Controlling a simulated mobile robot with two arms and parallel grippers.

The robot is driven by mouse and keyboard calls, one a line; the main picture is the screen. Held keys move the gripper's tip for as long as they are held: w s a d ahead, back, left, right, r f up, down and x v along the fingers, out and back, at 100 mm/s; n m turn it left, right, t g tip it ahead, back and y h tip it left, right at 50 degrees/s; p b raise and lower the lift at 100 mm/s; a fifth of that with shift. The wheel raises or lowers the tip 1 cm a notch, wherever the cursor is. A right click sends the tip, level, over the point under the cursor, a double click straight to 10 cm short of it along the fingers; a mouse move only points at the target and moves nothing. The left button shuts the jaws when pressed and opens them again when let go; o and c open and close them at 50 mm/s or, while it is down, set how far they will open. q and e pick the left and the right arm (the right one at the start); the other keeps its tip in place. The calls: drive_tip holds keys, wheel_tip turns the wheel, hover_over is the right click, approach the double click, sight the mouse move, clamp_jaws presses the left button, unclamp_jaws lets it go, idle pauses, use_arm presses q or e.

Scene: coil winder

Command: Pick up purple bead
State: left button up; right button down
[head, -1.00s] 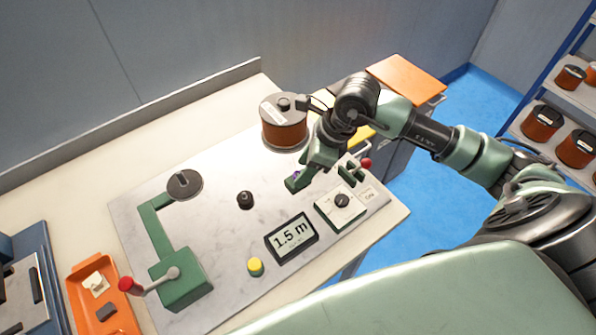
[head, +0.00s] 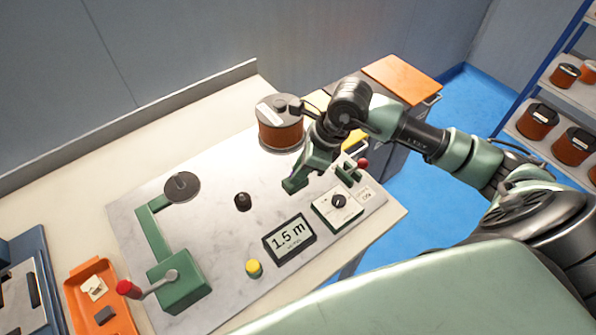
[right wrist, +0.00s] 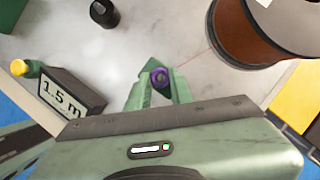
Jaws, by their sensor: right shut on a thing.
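The purple bead (right wrist: 159,76) shows in the right wrist view as a small purple ring with a dark centre, between the tips of my two green fingers. My right gripper (right wrist: 159,92) is shut on it. A green surface lies just beyond the bead there; I cannot tell whether the bead still touches it. In the head view my right gripper (head: 306,182) is low over the right part of the grey plate, left of the dial box, and hides the bead. My left gripper is not in view.
A copper wire spool (head: 280,132) stands behind my right gripper. The dial box (head: 338,206), a red-knobbed lever (head: 362,164) and the 1.5 m display (head: 289,238) are close by. A black knob (head: 243,201) and green crank unit (head: 180,283) stand further left.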

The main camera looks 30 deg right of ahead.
wheel_tip(320, 180, up, 20)
drive_tip(key=b, duration=0.1)
drive_tip(key=shift+f, duration=0.15)
idle(0.3)
